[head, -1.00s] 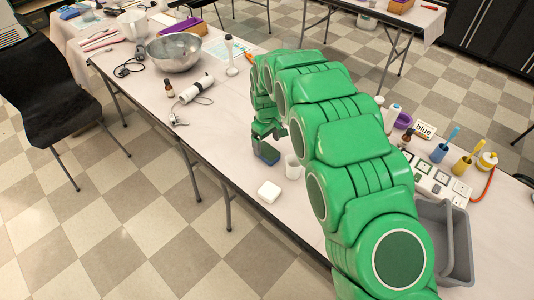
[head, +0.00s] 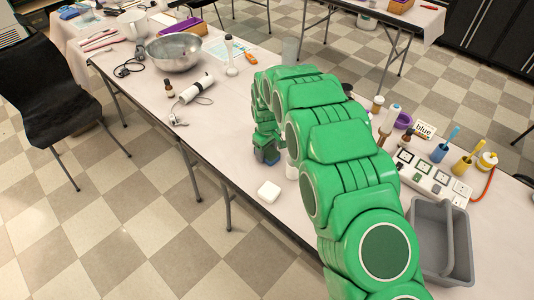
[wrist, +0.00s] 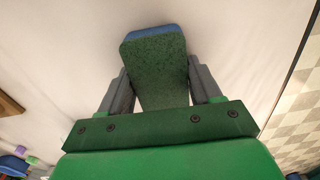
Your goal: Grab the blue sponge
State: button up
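The sponge (wrist: 158,68) has a green rough face and a blue edge at its far end. In the wrist view it lies between the two grey fingers of my gripper (wrist: 157,85), one along each long side. The fingers are about a sponge's width apart, and I cannot tell whether they press on it. The plate of my gripper hides the sponge's near end. In the head view my gripper (head: 266,154) is low over the table at the sponge, whose lower part shows as a small blue patch (head: 271,161).
A white block (head: 269,191) lies just in front of the gripper on the table. A grey caddy (head: 440,240) and a power strip (head: 430,180) are further right. The table's front edge is near.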

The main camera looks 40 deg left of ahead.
jog(key=c, duration=0.3)
jog(key=shift+r, duration=0.65)
jog(key=s+d+r, duration=0.8)
jog(key=d+r, duration=0.3)
jog(key=shift+s+r, duration=0.15)
jog(key=shift+r, duration=0.2)
